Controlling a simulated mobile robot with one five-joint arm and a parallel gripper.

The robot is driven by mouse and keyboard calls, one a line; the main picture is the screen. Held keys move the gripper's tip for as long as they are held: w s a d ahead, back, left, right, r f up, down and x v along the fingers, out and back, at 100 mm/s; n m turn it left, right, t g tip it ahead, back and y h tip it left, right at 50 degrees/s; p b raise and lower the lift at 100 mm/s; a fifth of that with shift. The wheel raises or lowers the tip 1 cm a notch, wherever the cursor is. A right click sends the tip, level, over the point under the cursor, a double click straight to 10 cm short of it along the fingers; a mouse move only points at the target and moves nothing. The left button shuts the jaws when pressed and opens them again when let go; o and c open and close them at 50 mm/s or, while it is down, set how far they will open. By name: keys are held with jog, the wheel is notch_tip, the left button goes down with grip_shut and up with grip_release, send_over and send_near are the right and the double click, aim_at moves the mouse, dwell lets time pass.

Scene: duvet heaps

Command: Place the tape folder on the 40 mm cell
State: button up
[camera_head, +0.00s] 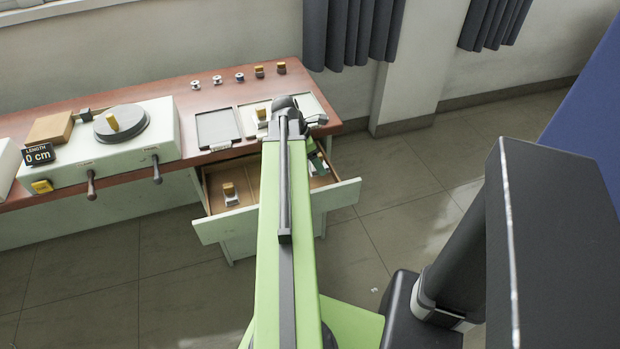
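I cannot tell which item is the tape folder. One small part with a yellow-brown top (230,193) sits in the open drawer (222,227). A similar part (261,115) stands on a pale tray (316,104) on the bench, just left of my gripper. A dark grey flat tray (216,129) lies to its left. No 40 mm marking is readable, so I cannot tell which cell it is. My gripper (290,108) is at the far end of my green arm, over the pale tray. Its fingers are hidden or too small to make out.
A white machine (130,135) with a round dark plate and a "0 cm" display (38,154) stands on the left of the bench. Several small spools and blocks (240,77) line the back edge. Green items (319,164) lie in the drawer's right.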

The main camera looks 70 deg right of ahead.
aim_at(310, 169)
jog(key=shift+w+d+f, duration=0.1)
jog(key=shift+w+f, duration=0.25)
jog(key=shift+w, duration=0.2)
jog(key=shift+w+f, duration=0.3)
jog(key=shift+w, duration=0.25)
notch_tip(310, 169, down, 4)
jog(key=b, duration=0.4)
jog(key=shift+f+b, duration=0.2)
jog(key=shift+b, duration=0.2)
jog(key=shift+r, duration=0.2)
jog(key=shift+f, duration=0.15)
jog(key=o, duration=1.2)
